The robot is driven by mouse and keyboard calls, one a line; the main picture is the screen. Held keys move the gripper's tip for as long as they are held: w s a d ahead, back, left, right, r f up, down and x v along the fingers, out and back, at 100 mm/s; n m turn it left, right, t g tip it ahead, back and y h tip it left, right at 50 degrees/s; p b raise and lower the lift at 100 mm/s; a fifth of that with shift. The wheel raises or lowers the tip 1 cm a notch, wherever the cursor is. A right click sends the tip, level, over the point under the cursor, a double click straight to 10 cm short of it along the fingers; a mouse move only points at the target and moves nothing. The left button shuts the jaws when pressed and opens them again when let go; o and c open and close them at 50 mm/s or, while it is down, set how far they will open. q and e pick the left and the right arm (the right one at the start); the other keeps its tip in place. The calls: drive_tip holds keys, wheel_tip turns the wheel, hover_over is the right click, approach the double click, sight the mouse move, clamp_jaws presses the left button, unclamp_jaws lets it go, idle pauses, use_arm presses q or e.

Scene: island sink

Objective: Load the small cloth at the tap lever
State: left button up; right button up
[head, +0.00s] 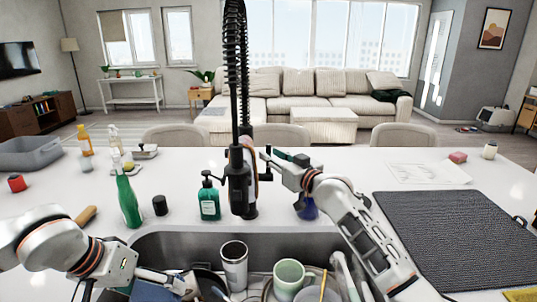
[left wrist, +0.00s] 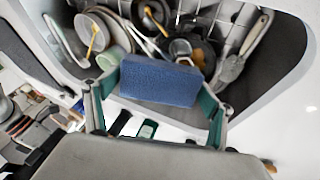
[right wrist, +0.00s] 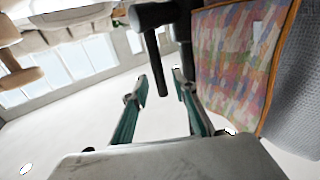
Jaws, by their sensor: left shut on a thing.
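A small cloth (right wrist: 232,62) with a multicoloured pattern and orange edge hangs beside the black tap (head: 238,180). In the head view the cloth is mostly hidden behind the tap. The tap's black lever (right wrist: 157,50) shows in the right wrist view. My right gripper (head: 272,165) is beside the tap lever. My left gripper (head: 172,284) is low at the sink's left front, shut on a blue block-like item (left wrist: 160,82), perhaps a sponge, above the sink.
The sink (head: 180,243) holds a metal tumbler (head: 234,262), a green mug (head: 289,274) and other dishes. A green spray bottle (head: 128,200) and soap dispenser (head: 209,200) stand behind it. A dark mat (head: 450,235) lies right. The counter's back middle is mostly clear.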

use_arm(q)
drive_tip(key=shift+f, duration=0.1)
use_arm(e)
drive_tip(key=shift+x, duration=1.1)
clamp_jaws()
use_arm(q)
wheel_tip(320, 180, down, 3)
drive_tip(key=b, duration=0.3)
drive_tip(key=shift+f, duration=0.15)
use_arm(e)
drive_tip(key=shift+s+f+n+t+y, duration=0.3)
drive_tip(key=shift+s+n+t+y, duration=0.1)
drive_tip(key=shift+s+t, duration=0.1)
use_arm(q)
drive_tip(key=shift+f+b, duration=0.3)
drive_tip(key=shift+b, duration=0.15)
use_arm(e)
drive_tip(key=shift+s+r, duration=0.15)
drive_tip(key=shift+s, duration=0.05)
drive_tip(key=shift+r, duration=0.1)
unclamp_jaws()
